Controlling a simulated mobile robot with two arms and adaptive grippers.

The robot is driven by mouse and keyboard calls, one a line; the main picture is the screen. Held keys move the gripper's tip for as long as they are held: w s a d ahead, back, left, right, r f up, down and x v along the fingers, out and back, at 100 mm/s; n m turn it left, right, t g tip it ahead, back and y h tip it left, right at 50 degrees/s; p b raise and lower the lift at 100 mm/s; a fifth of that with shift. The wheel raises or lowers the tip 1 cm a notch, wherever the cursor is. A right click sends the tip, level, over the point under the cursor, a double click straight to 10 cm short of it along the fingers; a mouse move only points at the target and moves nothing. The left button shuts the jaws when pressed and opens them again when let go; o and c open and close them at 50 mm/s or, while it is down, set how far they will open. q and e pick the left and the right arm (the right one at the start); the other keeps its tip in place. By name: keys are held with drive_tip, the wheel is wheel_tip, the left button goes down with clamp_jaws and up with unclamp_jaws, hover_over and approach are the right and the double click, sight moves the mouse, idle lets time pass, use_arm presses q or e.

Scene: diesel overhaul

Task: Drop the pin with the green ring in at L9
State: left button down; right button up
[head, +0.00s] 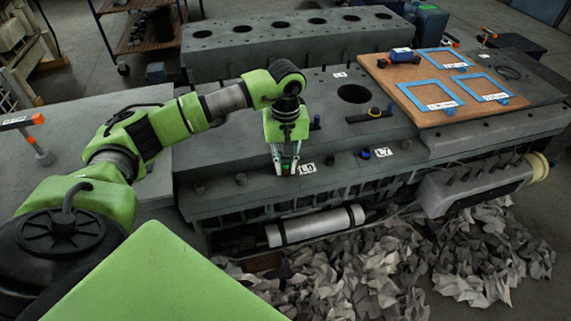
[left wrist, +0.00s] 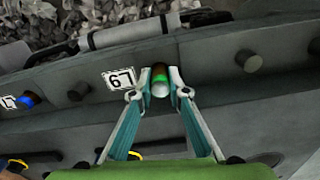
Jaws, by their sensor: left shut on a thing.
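The pin with the green ring (left wrist: 161,78) stands between the fingertips of my left gripper (left wrist: 160,88) in the left wrist view. The gripper is shut on it. In the head view my left gripper (head: 285,163) points down at the front ledge of the engine block, just left of the L9 label (head: 307,168); a bit of green (head: 286,168) shows between its fingers. The L9 label (left wrist: 119,79) is beside the left fingertip in the wrist view. The hole at L9 is hidden, and I cannot tell how deep the pin sits. My right gripper is not in view.
A blue-ringed pin (head: 364,154) stands by the L7 label (head: 383,152). Dark studs (head: 240,179) line the ledge. A wooden board (head: 408,78) with blue frames lies on the block at right. Crumpled paper (head: 380,260) covers the floor in front.

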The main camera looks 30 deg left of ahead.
use_arm(q)
drive_tip(key=shift+f+b, duration=0.5)
drive_tip(key=c, duration=1.5)
unclamp_jaws()
drive_tip(key=shift+s+r, duration=0.1)
drive_tip(key=shift+o, duration=0.2)
drive_tip(key=shift+r+p, duration=0.55)
drive_tip(key=shift+r, duration=0.2)
drive_tip(key=shift+r+p, duration=1.4)
drive_tip(key=shift+r, duration=1.4)
